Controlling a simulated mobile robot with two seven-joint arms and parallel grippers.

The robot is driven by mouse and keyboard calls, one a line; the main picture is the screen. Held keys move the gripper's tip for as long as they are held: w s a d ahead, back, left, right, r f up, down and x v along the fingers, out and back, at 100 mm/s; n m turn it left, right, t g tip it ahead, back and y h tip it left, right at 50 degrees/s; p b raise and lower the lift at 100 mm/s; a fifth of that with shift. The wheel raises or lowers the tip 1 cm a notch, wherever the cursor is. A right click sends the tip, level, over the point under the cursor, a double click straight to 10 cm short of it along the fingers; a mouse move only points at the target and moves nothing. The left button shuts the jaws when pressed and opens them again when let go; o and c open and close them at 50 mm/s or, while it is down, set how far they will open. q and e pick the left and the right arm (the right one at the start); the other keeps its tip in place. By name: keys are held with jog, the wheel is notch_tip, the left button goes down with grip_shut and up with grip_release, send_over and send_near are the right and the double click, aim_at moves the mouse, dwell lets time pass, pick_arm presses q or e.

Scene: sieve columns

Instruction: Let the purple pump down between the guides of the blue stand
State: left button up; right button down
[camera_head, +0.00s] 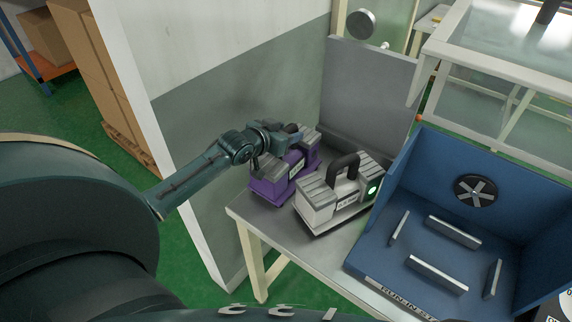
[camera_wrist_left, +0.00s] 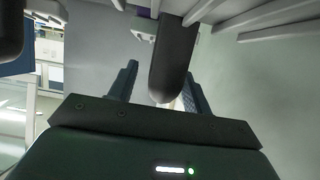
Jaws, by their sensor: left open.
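The purple pump (camera_head: 266,187) stands upright on the left part of the grey bench, against the wall side. My left gripper (camera_head: 291,141) is at the top of this pump, around its handle. In the left wrist view the dark handle (camera_wrist_left: 174,58) lies between the two open fingers (camera_wrist_left: 160,92); I cannot tell whether either finger touches it. The blue stand (camera_head: 400,245) is at the right, with a low floor, raised back and side walls and several metal guides (camera_head: 437,273). The space between the guides is empty. My right gripper is not in view.
A white pump (camera_head: 323,206) with a black handle and a green light stands close to the right of the purple pump, between it and the blue stand. A grey upright panel (camera_head: 368,88) rises behind. A glass-walled case (camera_head: 495,85) is at the back right.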

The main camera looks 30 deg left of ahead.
pick_arm(q)
jog(key=shift+c, duration=0.4)
grip_shut()
dwell(0.9)
jog(key=shift+w+r, duration=0.1)
jog(key=shift+r, duration=0.15)
